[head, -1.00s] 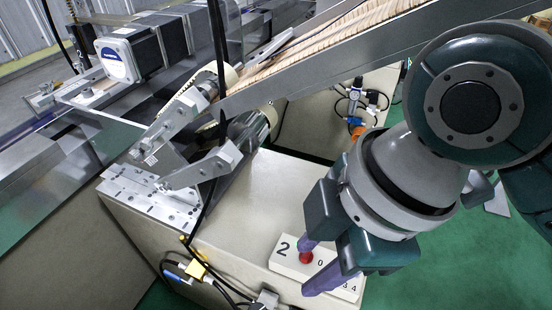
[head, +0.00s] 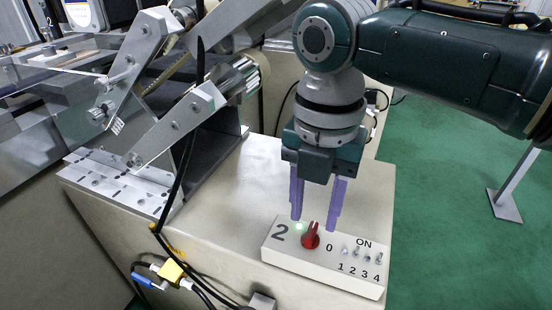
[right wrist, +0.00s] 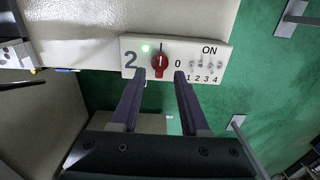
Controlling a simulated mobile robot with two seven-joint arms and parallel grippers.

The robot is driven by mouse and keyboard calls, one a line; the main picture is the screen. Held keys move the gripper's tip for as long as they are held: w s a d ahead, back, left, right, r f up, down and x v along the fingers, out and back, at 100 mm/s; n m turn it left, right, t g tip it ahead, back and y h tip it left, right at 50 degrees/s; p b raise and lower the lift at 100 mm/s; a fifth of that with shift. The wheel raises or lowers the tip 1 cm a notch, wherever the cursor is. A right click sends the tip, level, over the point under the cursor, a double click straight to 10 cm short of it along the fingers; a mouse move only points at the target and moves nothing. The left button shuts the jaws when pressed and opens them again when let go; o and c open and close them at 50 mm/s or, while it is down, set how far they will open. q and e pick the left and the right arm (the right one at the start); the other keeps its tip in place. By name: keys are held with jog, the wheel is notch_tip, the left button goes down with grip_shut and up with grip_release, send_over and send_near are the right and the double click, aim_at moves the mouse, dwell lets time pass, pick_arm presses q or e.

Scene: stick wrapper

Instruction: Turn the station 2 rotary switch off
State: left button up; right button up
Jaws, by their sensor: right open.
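The station 2 panel (head: 285,256) is a white sloped box marked "2", with a red rotary switch (head: 310,238) and a "0" to its right. A green lamp (head: 299,226) glows at the switch's upper left. The switch (right wrist: 160,62) shows fully in the right wrist view, its ridge upright with a pale mark, not turned towards the "0". My right gripper (head: 315,223) is open and empty, pointing down just behind the switch. In the right wrist view its fingertips (right wrist: 160,73) lie on either side of the switch, apart from it. My left gripper is not in view.
Several small toggle switches (head: 361,254) marked 1 to 4 under "ON" sit on the panel's right. The panel is on a beige cabinet (head: 215,240). Metal roller brackets (head: 180,125) stand at the left. Black cables (head: 185,165) hang in front.

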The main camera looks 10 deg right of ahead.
aim_at(312, 231)
jog(key=shift+f+b, duration=0.3)
jog(key=shift+f, duration=1.3)
jog(key=shift+c, duration=0.3)
grip_shut()
